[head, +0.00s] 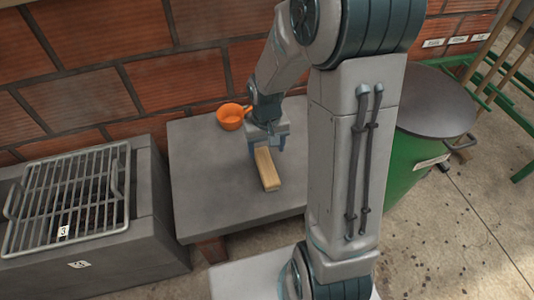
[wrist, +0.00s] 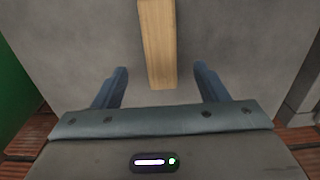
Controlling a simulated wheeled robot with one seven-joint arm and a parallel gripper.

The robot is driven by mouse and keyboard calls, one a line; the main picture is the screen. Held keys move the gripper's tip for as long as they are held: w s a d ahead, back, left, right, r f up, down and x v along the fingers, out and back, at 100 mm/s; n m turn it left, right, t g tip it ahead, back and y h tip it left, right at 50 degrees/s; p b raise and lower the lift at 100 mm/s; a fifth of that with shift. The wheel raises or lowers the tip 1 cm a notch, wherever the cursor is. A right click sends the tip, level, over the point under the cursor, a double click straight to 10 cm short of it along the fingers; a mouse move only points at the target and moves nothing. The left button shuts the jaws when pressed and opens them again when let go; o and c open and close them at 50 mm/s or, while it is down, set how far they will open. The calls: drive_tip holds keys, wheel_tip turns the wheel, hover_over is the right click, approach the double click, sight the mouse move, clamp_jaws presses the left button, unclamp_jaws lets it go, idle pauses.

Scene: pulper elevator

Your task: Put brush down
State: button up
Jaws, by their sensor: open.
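The brush (head: 267,170) shows as a light wooden block lying on the grey table (head: 205,198). Its wooden part also shows in the wrist view (wrist: 158,45), running up out of the picture. No bristles show in either view. My gripper (head: 266,150) is over the far end of the brush, above the table. In the wrist view my gripper (wrist: 162,80) has its two blue fingers spread wide, one on each side of the wood, with clear gaps. It is open and holds nothing.
An orange cup (head: 230,118) stands on the table, left of my gripper, near the brick wall (head: 180,85). A grill with a metal grate (head: 70,200) is at the left. A green barrel with a dark lid (head: 432,103) stands at the right. The table's front left is clear.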

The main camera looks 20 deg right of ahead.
drive_tip(key=s+r+t, duration=0.1)
drive_tip(key=s+r, duration=1.2)
drive_tip(key=r, duration=0.1)
drive_tip(key=shift+s+p, duration=0.3)
drive_tip(key=shift+p, duration=0.05)
wheel_tip(320, 180, up, 28)
drive_tip(key=t+p, duration=0.1)
drive_tip(key=p, duration=2.4)
drive_tip(key=shift+t, duration=0.4)
drive_tip(key=shift+o, duration=0.4)
